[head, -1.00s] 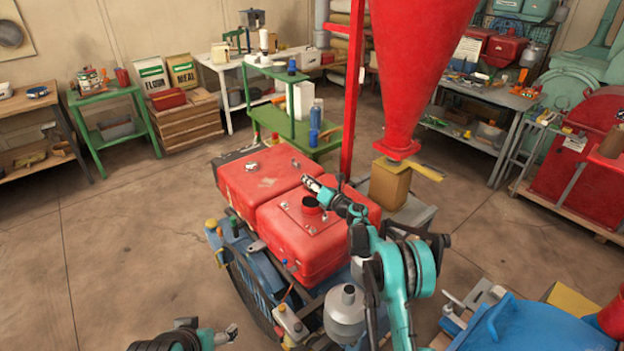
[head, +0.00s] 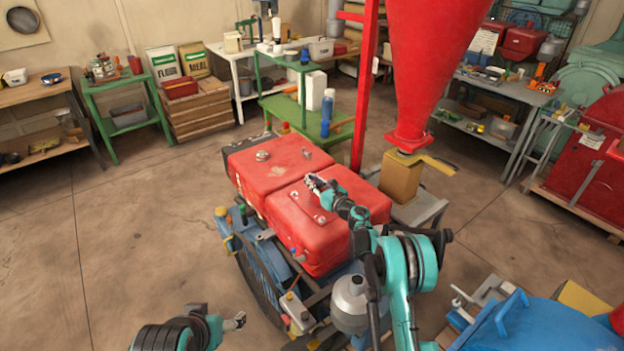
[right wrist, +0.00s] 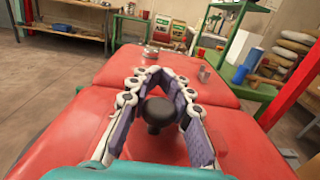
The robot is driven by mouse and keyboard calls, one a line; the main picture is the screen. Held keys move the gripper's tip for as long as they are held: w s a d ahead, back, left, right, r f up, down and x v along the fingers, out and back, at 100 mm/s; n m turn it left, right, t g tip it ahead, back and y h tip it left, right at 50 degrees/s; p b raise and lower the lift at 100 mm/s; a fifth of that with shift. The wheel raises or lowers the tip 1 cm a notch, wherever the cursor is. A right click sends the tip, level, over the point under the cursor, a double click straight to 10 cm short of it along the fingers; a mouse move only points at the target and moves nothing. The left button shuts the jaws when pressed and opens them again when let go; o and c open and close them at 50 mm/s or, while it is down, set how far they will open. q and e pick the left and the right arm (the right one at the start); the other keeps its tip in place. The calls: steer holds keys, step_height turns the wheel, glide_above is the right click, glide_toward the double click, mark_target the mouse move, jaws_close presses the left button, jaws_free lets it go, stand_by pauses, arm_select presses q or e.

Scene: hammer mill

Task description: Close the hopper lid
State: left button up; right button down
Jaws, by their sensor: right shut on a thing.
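The red machine stands in the middle of the head view, with a far red box (head: 290,150) and a near red box (head: 350,262) side by side on a blue base. A separate hopper lid cannot be made out with certainty. My right gripper (head: 314,184) is low over the top of the near box. In the right wrist view its fingers (right wrist: 152,76) close around a dark round knob (right wrist: 158,113) above the red top. The fingers hide part of the knob. My left gripper (head: 236,321) is low in the head view, away from the machine; its finger gap is unclear.
A red funnel (head: 425,70) hangs at the right on a red post (head: 364,95), above a tan box (head: 400,178). A green shelf (head: 308,112) stands behind. A blue machine (head: 545,322) is at lower right. The floor at left is clear.

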steer(key=c, duration=1.4)
jaws_free()
steer(key=v, duration=1.2)
